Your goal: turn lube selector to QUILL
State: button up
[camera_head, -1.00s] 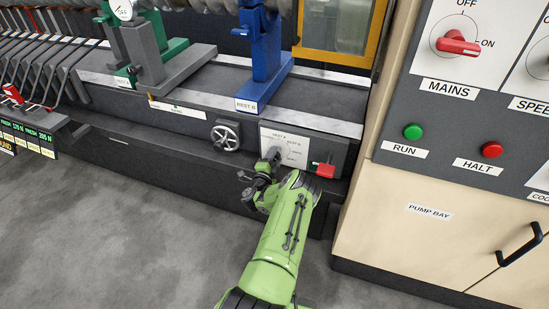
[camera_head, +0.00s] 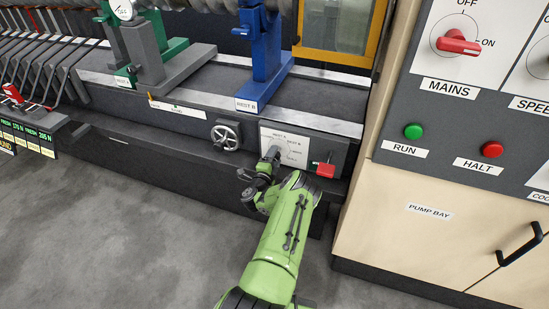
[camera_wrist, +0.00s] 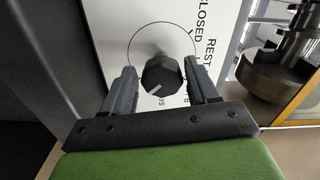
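The lube selector is a dark faceted knob (camera_wrist: 162,76) on a white label plate (camera_wrist: 117,30), which also shows in the head view (camera_head: 297,161). A short white mark on the knob's face points down-left in the wrist view. CLOSED, REST and part of WAYS are readable there; I cannot read QUILL for certain. My gripper (camera_wrist: 161,82) is open around the knob, one finger on each side, with narrow gaps showing.
A blue rest (camera_head: 262,55) stands above. The control cabinet (camera_head: 420,225) is on the right. The floor (camera_head: 130,230) at left is clear.

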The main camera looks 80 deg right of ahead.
jog(key=shift+o, duration=0.7)
jog(key=shift+r, duration=0.1)
jog(key=shift+w+a, duration=0.15)
jog(key=shift+a, duration=0.3)
jog(key=w+a+p, duration=0.1)
jog(key=a+p, duration=0.8)
jog(key=a, duration=0.5)
jog(key=shift+a, duration=0.4)
jog(key=shift+w, duration=0.1)
